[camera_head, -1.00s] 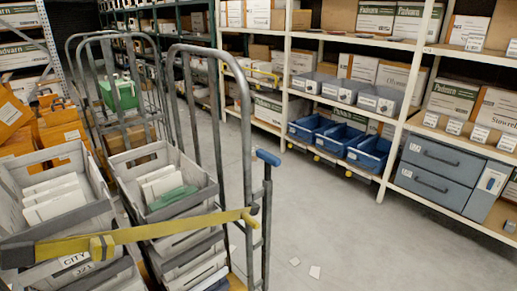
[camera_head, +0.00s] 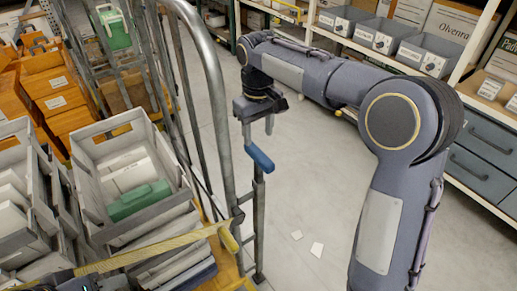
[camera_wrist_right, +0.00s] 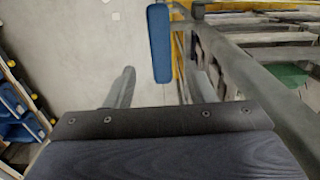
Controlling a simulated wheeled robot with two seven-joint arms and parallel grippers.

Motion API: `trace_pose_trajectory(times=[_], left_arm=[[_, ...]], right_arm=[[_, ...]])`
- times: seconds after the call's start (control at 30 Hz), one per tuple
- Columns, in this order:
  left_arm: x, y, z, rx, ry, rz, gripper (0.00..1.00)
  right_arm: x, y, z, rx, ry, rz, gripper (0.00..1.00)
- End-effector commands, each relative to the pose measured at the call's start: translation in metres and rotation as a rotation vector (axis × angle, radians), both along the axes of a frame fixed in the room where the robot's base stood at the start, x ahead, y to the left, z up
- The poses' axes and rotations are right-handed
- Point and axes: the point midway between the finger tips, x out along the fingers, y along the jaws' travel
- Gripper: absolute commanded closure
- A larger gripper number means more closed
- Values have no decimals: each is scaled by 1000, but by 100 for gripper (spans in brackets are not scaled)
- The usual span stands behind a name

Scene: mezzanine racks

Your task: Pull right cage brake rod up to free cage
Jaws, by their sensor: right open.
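The right cage brake rod (camera_head: 259,215) is a grey upright rod with a blue handle (camera_head: 260,158) on top, beside the cage's frame post. My right gripper (camera_head: 257,127) points down just above the blue handle, its fingers spread and empty. In the right wrist view the blue handle (camera_wrist_right: 159,43) shows beyond and between the two grey fingers, with no visible grip on it. The roll cage (camera_head: 215,80) holds grey totes. A dark part of my left arm or gripper (camera_head: 78,284) shows at the bottom left edge; its fingers cannot be made out.
A yellow strap (camera_head: 150,252) crosses the cage front. Grey totes (camera_head: 93,165) with white boxes and a green item stand inside. Orange boxes (camera_head: 50,90) are at the left. Shelving with grey bins (camera_head: 380,35) and drawers (camera_head: 480,180) lines the right.

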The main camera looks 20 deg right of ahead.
Motion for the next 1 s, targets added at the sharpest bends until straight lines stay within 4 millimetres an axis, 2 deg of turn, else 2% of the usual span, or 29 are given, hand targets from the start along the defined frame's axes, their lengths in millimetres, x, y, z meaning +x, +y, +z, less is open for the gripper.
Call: trace_pose_trajectory(times=[0.2, 0.4, 0.57, 0.8, 1.0], left_arm=[[0, 0, 0, 0, 0, 0, 64], [0, 0, 1, 0, 0, 0, 64], [0, 0, 1, 0, 0, 0, 64], [0, 0, 1, 0, 0, 0, 64], [0, 0, 1, 0, 0, 0, 64]], right_arm=[[-1, -1, -35, -1, 6, -1, 51], [-1, -1, -62, 0, 2, -1, 51], [-1, -1, -72, 1, 1, -1, 51], [-1, -1, -72, 1, 0, -2, 51], [-1, -1, -72, 1, -1, -2, 76]])
